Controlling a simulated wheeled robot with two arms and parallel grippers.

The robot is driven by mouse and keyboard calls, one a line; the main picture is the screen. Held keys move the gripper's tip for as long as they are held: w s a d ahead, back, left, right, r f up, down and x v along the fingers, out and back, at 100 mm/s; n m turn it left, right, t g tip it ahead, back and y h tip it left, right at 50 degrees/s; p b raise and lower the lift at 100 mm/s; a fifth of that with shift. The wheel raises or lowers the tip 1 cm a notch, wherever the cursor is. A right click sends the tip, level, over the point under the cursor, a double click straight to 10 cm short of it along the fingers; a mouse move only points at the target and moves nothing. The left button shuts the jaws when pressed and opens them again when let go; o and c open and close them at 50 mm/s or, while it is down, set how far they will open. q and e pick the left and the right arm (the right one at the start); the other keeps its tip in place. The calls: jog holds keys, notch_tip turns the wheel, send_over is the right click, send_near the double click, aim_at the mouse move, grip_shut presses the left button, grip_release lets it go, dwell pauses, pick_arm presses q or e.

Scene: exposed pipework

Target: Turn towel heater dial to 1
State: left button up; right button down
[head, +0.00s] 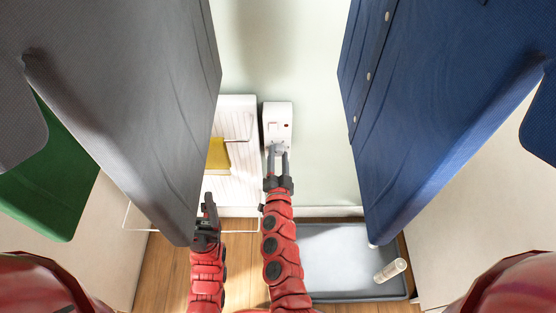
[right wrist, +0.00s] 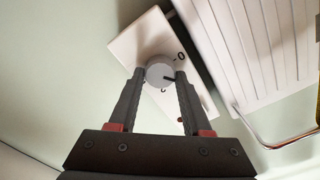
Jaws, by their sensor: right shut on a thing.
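A white control box (head: 278,120) is on the pale wall, and it also shows tilted in the right wrist view (right wrist: 128,46). Its round grey dial (right wrist: 159,73) has a dark pointer line near its lower right. A dark round mark like a 0 is at the dial's upper right, and another small mark is below it, partly cut off by the dial and too small to read. My right gripper (head: 277,150) is shut on the dial, one fingertip at each side (right wrist: 160,77). My left gripper (head: 208,206) is to the lower left, seen edge-on, with nothing visible in it.
A white ribbed towel heater (head: 238,108) with a yellow cloth (head: 217,156) and a rail stands left of the box. Large grey (head: 140,90) and blue (head: 420,130) hanging cloths flank the space. A grey tray (head: 335,275) with a pale cylinder (head: 391,270) lies on the lower right.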

jog(key=shift+f+m+b, duration=0.1)
jog(key=shift+m+b, duration=0.3)
jog(key=shift+m, duration=0.2)
jog(key=shift+c, duration=1.7)
grip_release()
jog(key=shift+s, duration=0.1)
